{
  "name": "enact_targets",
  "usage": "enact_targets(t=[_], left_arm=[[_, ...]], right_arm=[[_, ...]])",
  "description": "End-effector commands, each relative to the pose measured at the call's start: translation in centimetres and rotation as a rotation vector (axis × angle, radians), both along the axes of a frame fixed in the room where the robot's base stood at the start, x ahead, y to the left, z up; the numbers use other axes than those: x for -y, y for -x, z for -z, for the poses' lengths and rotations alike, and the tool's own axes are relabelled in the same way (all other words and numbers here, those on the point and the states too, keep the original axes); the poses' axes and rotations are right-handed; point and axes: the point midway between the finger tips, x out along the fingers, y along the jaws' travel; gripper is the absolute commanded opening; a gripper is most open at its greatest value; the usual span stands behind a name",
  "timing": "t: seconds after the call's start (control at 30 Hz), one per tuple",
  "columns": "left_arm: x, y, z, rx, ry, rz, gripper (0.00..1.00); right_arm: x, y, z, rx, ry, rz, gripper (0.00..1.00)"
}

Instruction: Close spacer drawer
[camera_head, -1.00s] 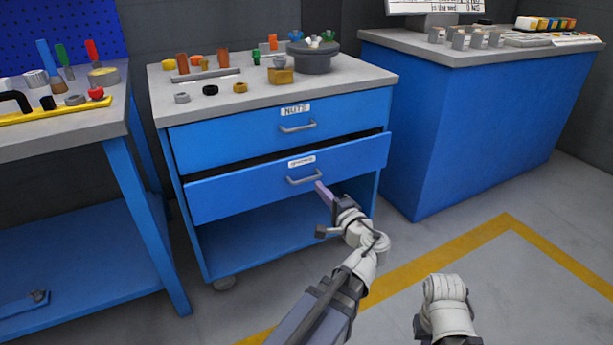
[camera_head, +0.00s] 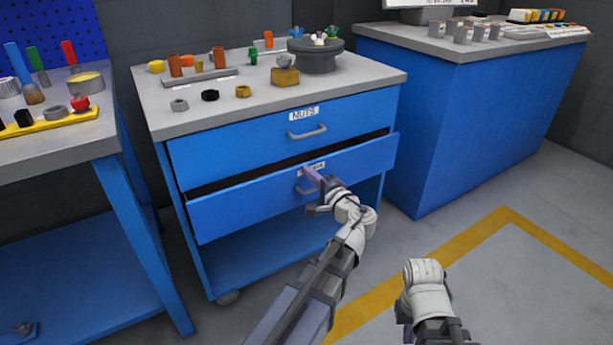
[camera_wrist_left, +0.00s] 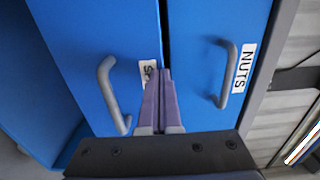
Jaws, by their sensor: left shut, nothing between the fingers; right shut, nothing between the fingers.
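The lower drawer (camera_head: 237,205) of the blue cabinet stands partly out, with a dark gap above its front. Its label is mostly hidden behind my left gripper (camera_head: 310,174), and its grey handle (camera_head: 300,188) is partly covered. In the left wrist view the lower drawer's front (camera_wrist_left: 85,35), its handle (camera_wrist_left: 110,95) and part of its label (camera_wrist_left: 148,72) show. My left gripper (camera_wrist_left: 158,75) is shut and empty, its fingertips over the label beside the handle; contact cannot be told. My right gripper (camera_head: 408,335) is mostly hidden at the bottom of the head view.
The upper drawer (camera_head: 240,147), labelled NUTS, is closed above. Nuts and other parts lie on the cabinet top (camera_head: 215,105). A workbench (camera_head: 60,145) stands left and a blue counter (camera_head: 480,120) right. The floor (camera_head: 480,270) in front is open.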

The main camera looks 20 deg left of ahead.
Motion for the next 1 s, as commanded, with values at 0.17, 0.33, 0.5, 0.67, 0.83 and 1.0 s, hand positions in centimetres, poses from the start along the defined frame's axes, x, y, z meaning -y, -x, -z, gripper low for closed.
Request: enact_targets(t=[0.17, 0.33, 0.5, 0.67, 0.83, 1.0], left_arm=[[0.0, 0.0, 0.0, 0.000, 0.000, 0.001, 0.00], [-0.1, -0.1, 0.0, 0.000, 0.000, 0.000, 0.00], [-1.6, -1.4, 0.0, 0.000, 0.000, -0.002, 0.00], [-3.7, -2.9, 0.0, 0.000, 0.000, -0.002, 0.00], [-4.0, -3.0, 0.0, 0.000, -0.002, 0.000, 0.00], [-4.1, -3.1, -0.1, 0.000, -0.004, -0.001, 0.00]], right_arm=[[0.0, 0.0, 0.0, 0.000, 0.000, 0.000, 0.00], [0.0, 0.0, 0.0, 0.000, 0.000, 0.000, 0.00], [0.0, 0.0, 0.0, 0.000, 0.000, 0.000, 0.00], [0.0, 0.0, 0.0, 0.000, 0.000, 0.000, 0.00], [0.0, 0.0, 0.0, 0.000, 0.000, 0.000, 0.00], [0.0, 0.0, 0.0, 0.000, 0.000, 0.000, 0.00]])
